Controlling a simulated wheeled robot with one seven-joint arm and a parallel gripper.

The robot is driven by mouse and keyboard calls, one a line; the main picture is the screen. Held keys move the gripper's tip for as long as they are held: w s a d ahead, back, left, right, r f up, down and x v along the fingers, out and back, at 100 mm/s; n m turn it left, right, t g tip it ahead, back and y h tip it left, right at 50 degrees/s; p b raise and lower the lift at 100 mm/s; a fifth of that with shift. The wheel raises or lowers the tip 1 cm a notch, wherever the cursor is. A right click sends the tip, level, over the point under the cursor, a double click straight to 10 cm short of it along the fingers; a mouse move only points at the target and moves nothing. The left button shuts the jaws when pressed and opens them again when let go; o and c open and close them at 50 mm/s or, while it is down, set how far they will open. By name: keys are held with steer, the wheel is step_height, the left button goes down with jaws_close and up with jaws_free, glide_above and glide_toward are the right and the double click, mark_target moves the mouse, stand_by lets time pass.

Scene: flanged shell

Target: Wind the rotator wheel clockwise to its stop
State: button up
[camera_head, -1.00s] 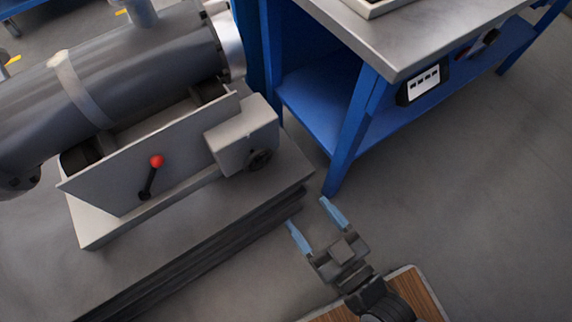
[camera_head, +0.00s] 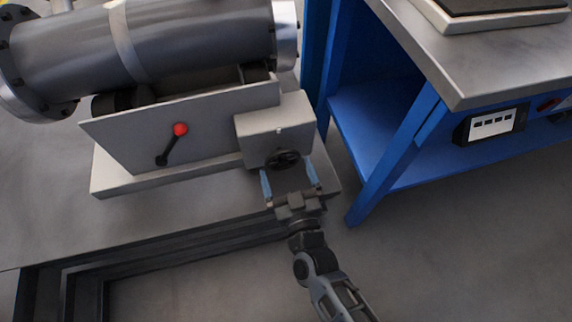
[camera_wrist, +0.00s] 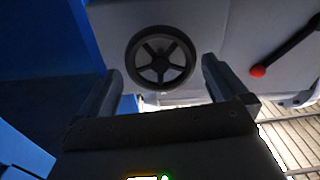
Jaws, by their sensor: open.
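The rotator wheel (camera_head: 283,159) is a small dark handwheel on the front of a light grey box (camera_head: 273,132). In the wrist view the wheel (camera_wrist: 160,58) shows its spokes and round rim, centred a little beyond the fingertips. My gripper (camera_head: 290,182) is open, its two blue fingers pointing at the box, one to each side of the wheel's lower part in the head view. In the wrist view my gripper's fingers (camera_wrist: 160,72) stand apart with the wheel between and ahead of them. I cannot tell whether they touch it.
A lever with a red knob (camera_head: 180,129) is on the grey plate left of the box; the knob (camera_wrist: 257,71) also shows in the wrist view. A large grey flanged shell (camera_head: 190,45) lies above. A blue workbench (camera_head: 390,150) stands close on the right.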

steer(key=shift+x, duration=1.25)
steer(key=shift+c, duration=0.5)
steer(key=c, duration=0.6)
